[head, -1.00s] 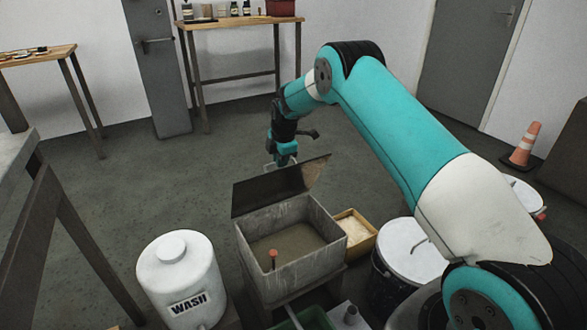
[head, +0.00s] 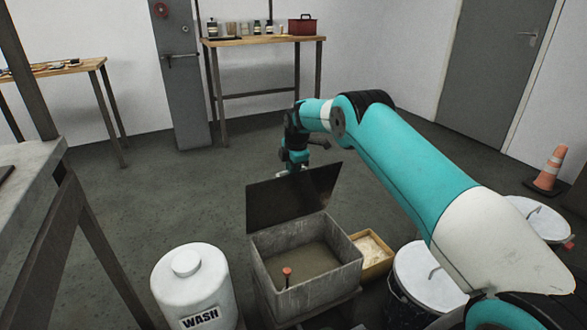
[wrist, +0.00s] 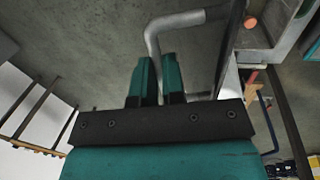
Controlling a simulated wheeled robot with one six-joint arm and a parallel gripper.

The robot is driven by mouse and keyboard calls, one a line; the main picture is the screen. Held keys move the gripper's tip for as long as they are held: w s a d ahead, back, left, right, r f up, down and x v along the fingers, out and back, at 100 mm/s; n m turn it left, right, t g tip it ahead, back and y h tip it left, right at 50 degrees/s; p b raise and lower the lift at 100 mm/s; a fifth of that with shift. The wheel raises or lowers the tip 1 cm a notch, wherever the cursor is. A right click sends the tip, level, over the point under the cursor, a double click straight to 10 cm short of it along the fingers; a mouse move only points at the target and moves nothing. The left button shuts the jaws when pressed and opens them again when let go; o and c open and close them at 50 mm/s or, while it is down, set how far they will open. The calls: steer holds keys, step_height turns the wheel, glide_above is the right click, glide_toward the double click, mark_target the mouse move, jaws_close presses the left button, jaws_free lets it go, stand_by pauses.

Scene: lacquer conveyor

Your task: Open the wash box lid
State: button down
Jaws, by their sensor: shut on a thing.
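The wash box (head: 335,287) is a grey open-topped bin with murky liquid (head: 305,262) inside. Its dark flat lid (head: 285,203) stands raised along the far edge, so the box is open. My gripper (head: 293,168) is beyond the lid, its tips partly hidden by the lid in the head view. In the wrist view, my gripper's teal fingers (wrist: 158,78) are shut on a grey bent bar handle (wrist: 185,20). The lid shows edge-on there, beside the handle.
A white WASH tank (head: 190,285) stands left of the box. A yellow tray (head: 376,268) and a white-lidded drum (head: 425,270) stand to the right. A workbench (head: 30,175) is at the left. The floor behind the lid is clear.

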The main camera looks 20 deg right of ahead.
steer(key=c, duration=1.2)
jaws_free()
steer(key=shift+s+d+f, duration=0.1)
steer(key=shift+d+f, duration=0.05)
steer(key=shift+f, duration=0.25)
steer(key=shift+r, duration=0.15)
steer(key=shift+r, duration=0.35)
steer(key=p+v, duration=0.2)
steer(key=v, duration=1.4)
steer(key=shift+r, duration=0.3)
